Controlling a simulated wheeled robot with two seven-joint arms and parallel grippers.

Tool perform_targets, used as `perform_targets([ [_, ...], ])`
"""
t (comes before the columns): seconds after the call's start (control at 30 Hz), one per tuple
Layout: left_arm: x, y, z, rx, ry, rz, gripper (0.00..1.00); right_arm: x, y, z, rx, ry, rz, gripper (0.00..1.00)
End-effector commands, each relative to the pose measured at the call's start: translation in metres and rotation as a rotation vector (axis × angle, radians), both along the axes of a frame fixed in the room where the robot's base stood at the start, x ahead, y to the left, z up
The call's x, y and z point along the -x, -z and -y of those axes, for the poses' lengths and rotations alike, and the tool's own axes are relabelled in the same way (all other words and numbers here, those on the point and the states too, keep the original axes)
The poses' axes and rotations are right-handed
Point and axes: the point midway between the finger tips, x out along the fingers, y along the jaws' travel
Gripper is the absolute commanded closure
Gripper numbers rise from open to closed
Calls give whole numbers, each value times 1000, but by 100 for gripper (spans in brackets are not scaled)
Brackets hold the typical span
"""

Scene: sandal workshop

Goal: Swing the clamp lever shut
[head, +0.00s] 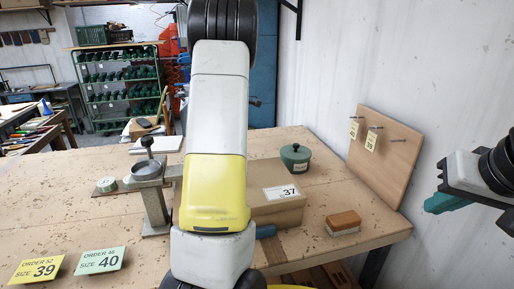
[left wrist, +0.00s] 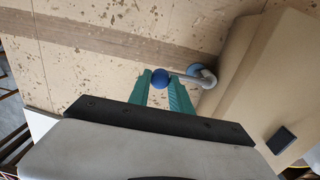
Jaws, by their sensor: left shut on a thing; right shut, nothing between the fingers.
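The clamp lever shows in the left wrist view as a bent grey rod (left wrist: 206,78) with a blue ball knob (left wrist: 160,78) and a blue round part at its other end. My left gripper (left wrist: 162,83) is shut on the lever at the knob end, with teal fingers on either side. In the head view my left arm hides this gripper and most of the lever; a blue piece (head: 266,231) shows beside the arm. My right gripper (head: 438,203) is shut and empty at the right edge, away from the lever.
A brown box (head: 280,209) labelled 37 lies behind my left arm. A metal stand with a ring (head: 147,171) is at its left. Size cards (head: 101,260) lie front left.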

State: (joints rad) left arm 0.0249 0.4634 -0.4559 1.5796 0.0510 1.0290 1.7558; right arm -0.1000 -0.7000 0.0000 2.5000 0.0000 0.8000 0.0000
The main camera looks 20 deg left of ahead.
Motion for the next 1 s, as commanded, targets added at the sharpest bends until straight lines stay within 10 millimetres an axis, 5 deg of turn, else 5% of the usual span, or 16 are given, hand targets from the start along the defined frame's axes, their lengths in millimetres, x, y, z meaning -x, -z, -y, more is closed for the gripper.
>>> perform_targets([
  [0.37,-1,-2,-2,-2,-8,6,100,0,0,0,0,0,0,100],
  [0.4,-1,-2,-2,-2,-8,6,71,0,0,0,0,0,0,100],
  [0.5,0,-1,-2,-2,-7,5,53,0,0,0,0,0,0,100],
  [0.83,0,-2,-1,-1,-5,2,53,0,0,0,0,0,0,100],
  [1.0,0,-22,0,-2,-5,5,53,0,0,0,0,0,0,100],
])
